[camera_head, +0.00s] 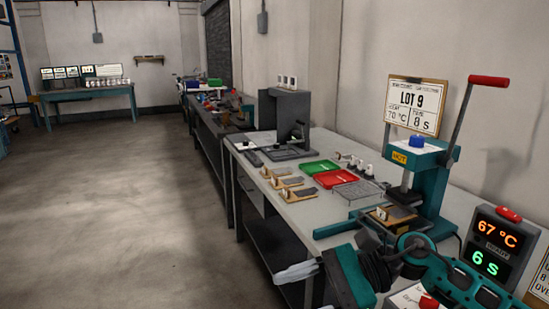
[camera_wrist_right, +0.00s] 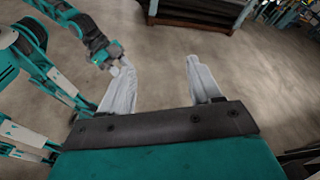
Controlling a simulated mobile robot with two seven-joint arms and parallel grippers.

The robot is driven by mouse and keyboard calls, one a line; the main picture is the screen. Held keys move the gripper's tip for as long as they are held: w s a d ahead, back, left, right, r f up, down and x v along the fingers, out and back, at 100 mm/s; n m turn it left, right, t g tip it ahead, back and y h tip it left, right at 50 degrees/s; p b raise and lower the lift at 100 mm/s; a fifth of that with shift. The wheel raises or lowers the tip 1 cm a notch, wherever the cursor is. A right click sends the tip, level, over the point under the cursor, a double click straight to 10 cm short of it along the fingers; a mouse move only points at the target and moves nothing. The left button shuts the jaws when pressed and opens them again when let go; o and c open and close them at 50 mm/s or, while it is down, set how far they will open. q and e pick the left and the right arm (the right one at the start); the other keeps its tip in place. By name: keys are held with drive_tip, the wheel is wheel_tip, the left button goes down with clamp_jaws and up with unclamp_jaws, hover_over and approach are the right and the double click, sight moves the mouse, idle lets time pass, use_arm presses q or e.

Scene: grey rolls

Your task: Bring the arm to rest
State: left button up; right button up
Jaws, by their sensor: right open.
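My right arm comes in at the lower right of the head view, in front of the workbench (camera_head: 330,217). My right gripper (camera_head: 288,273) points left, off the bench's front side. In the right wrist view my right gripper (camera_wrist_right: 160,72) is open, its two pale fingers wide apart with only floor showing between them. My left arm folds down at the left of the wrist view. Its gripper (camera_wrist_right: 117,60) is partly hidden behind a right finger, and its jaws are too small to read. The left arm does not show in the head view.
The bench holds a teal press (camera_head: 430,190) with a red-tipped lever, a green tray (camera_head: 313,167), a red tray (camera_head: 334,178), a wire rack (camera_head: 358,191) and several small boards. A display (camera_head: 493,245) reads 67 °C and 6 s. The floor to the left is clear.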

drive_tip(key=s+d+f+n+t+h+p, duration=0.15)
drive_tip(key=d+f+n+t+h, duration=0.35)
drive_tip(key=f+n+t, duration=0.5)
drive_tip(key=s+d+f+n+t+h+p, duration=0.15)
drive_tip(key=d+f+n+t+h, duration=0.45)
drive_tip(key=n, duration=0.6)
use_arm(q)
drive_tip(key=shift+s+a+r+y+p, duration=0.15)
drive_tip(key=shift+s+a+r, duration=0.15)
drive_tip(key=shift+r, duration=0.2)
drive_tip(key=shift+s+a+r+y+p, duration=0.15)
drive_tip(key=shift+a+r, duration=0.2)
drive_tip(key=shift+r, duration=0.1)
use_arm(e)
drive_tip(key=s+d+f+m+g+h, duration=0.1)
drive_tip(key=s+d+f+m+g, duration=0.2)
drive_tip(key=s+f+m, duration=0.4)
drive_tip(key=shift+s+f+m+h, duration=0.15)
drive_tip(key=shift+s+m+h, duration=0.2)
drive_tip(key=shift+s, duration=0.4)
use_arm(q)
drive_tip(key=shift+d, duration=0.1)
use_arm(e)
drive_tip(key=shift+c, duration=0.3)
